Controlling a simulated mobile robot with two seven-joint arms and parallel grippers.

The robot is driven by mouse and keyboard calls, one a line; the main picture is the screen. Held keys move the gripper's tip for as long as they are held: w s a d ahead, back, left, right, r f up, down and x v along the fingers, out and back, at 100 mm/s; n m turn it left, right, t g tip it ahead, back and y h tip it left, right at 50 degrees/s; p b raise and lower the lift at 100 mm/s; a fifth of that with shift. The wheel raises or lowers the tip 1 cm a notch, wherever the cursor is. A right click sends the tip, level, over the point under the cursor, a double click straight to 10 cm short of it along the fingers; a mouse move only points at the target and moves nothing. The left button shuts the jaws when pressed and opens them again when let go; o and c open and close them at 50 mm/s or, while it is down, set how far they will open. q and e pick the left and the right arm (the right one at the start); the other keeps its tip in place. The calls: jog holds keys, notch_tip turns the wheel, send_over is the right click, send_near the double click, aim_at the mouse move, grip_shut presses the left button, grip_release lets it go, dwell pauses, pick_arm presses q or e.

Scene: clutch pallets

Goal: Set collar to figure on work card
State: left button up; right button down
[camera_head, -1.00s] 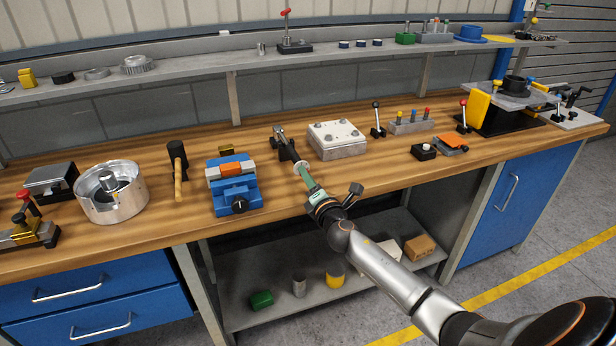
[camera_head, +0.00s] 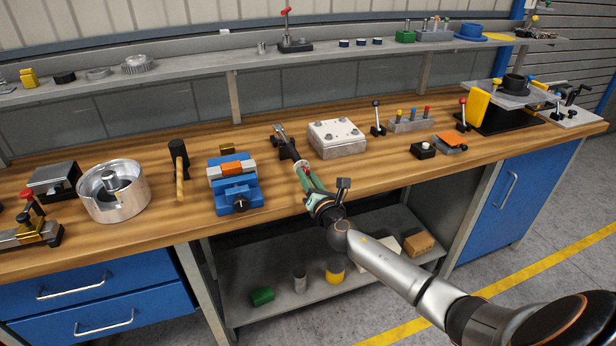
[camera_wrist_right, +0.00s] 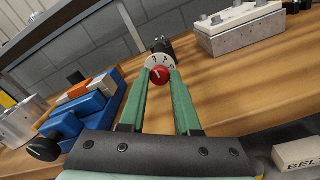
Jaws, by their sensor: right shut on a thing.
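In the right wrist view a pale round collar (camera_wrist_right: 153,61) with dark figures, too small to read surely, faces me around a red knob (camera_wrist_right: 160,75). My right gripper (camera_wrist_right: 160,80) has green fingers on either side of the red knob and is shut on it. The dark fixture (camera_head: 286,150) behind them stands on the bench. In the head view my right gripper (camera_head: 302,171) reaches this fixture from the front, and its fingers partly hide the knob and collar. I cannot make out a work card. My left gripper is not in view.
A blue vise (camera_head: 237,193) stands close left of my right gripper. A bolted metal block (camera_head: 337,140) stands close right. A hammer (camera_head: 180,175) and a metal drum (camera_head: 113,192) are farther left. Bare wood lies in front of the metal block.

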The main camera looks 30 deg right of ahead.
dwell(0.3)
jog(key=c, duration=0.6)
grip_release()
jog(key=shift+s, duration=0.15)
jog(key=v, duration=1.2)
jog(key=shift+s, duration=0.15)
